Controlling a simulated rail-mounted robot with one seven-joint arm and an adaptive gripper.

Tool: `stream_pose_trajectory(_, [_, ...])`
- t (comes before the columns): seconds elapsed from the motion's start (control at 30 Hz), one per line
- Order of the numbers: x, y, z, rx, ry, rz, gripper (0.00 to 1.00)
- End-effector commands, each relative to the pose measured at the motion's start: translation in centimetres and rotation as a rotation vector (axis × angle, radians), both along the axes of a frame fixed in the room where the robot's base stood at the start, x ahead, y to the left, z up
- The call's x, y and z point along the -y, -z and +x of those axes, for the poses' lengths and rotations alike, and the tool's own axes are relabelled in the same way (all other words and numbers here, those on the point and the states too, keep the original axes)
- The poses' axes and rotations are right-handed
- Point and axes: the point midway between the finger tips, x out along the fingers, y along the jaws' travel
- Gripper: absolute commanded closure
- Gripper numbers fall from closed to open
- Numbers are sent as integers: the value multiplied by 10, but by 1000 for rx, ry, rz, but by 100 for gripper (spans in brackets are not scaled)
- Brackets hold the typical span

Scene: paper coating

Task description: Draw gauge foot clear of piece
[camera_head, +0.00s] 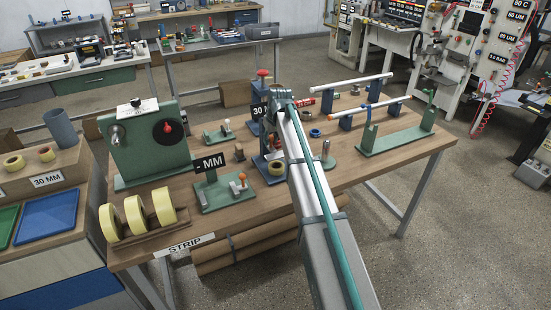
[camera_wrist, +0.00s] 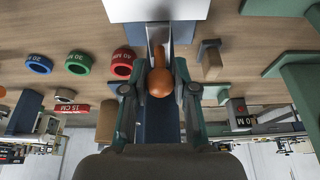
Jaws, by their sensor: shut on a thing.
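My gripper (camera_wrist: 158,92) is shut on a round orange-brown knob (camera_wrist: 159,82) in the wrist view, with one finger on either side. The knob is on a thin stem in front of a blue upright (camera_wrist: 182,45), below a white panel (camera_wrist: 155,9). In the head view my arm hides the gripper and the knob. A blue stand with a red top knob (camera_head: 263,73) is partly hidden behind the arm.
A green box with a dial (camera_head: 145,143) and yellow rolls (camera_head: 135,215) are at the bench's left. A long green stand (camera_head: 395,138) is at the right. Red (camera_wrist: 122,62), green (camera_wrist: 78,62) and blue (camera_wrist: 38,64) rings lie near my gripper. Bare wood (camera_head: 345,160) shows right of my arm.

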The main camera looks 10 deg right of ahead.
Motion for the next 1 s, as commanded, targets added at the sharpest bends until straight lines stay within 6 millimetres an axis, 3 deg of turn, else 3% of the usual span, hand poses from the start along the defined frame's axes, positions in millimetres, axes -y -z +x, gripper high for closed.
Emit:
stream_pose_trajectory(0.77, [0,-45,1,2,0,0,100])
stream_pose_trajectory(0.8, [0,-45,1,2,0,0,71])
stream_pose_trajectory(0.93, [0,-43,0,1,0,0,49])
stream_pose_trajectory(1.0, [0,-43,0,1,0,0,46])
